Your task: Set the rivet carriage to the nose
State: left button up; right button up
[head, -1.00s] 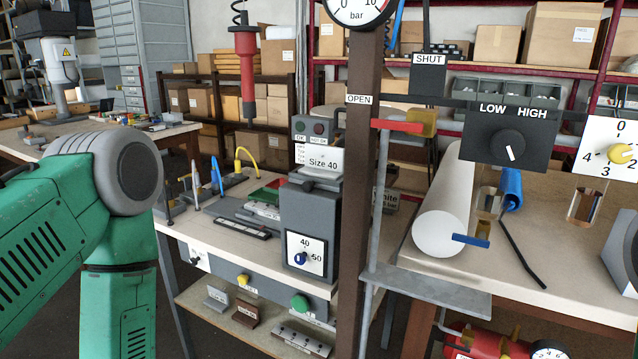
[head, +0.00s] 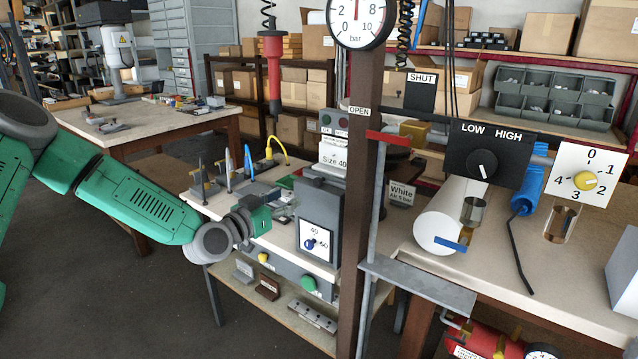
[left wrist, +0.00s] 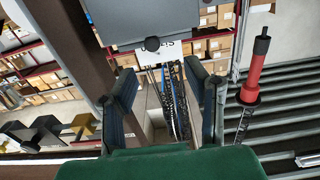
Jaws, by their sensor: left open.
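I cannot single out the rivet carriage or its nose for certain. The work bench (head: 190,178) carries small upright tools and fixtures, and a grey housing (head: 318,215) with a "Size 40" sign (head: 333,166) and a blue-knobbed dial (head: 314,243). My left gripper (head: 282,203) is over the bench just left of this housing, and my wrist hides part of the fixtures. My right gripper is in neither view.
A brown post (head: 362,200) with a pressure gauge stands right of the housing. A red hanging tool (head: 271,70) is above the bench and also shows in the left wrist view (left wrist: 256,70). A LOW/HIGH switch box (head: 487,160) is farther right. The floor at lower left is clear.

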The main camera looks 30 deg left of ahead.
aim_at(317, 183)
pick_arm(q)
jog(key=w+d, duration=0.1)
jog(key=w, duration=0.2)
jog(key=w+d, duration=0.1)
jog(key=w, duration=0.6)
jog(key=shift+d+r, duration=0.3)
jog(key=shift+d, duration=0.1)
jog(key=shift+w+a+f, duration=0.15)
jog(key=shift+w+a, duration=0.25)
jog(key=shift+w, duration=0.1)
jog(key=shift+w+a+f, duration=0.1)
jog(key=shift+a, duration=0.25)
jog(key=shift+d, duration=0.4)
jog(key=c, duration=0.9)
jog(key=shift+d, duration=0.2)
grip_shut()
jog(key=w+b, duration=0.4)
jog(key=w, duration=0.1)
jog(key=shift+w, duration=0.2)
jog(key=shift+r, duration=0.2)
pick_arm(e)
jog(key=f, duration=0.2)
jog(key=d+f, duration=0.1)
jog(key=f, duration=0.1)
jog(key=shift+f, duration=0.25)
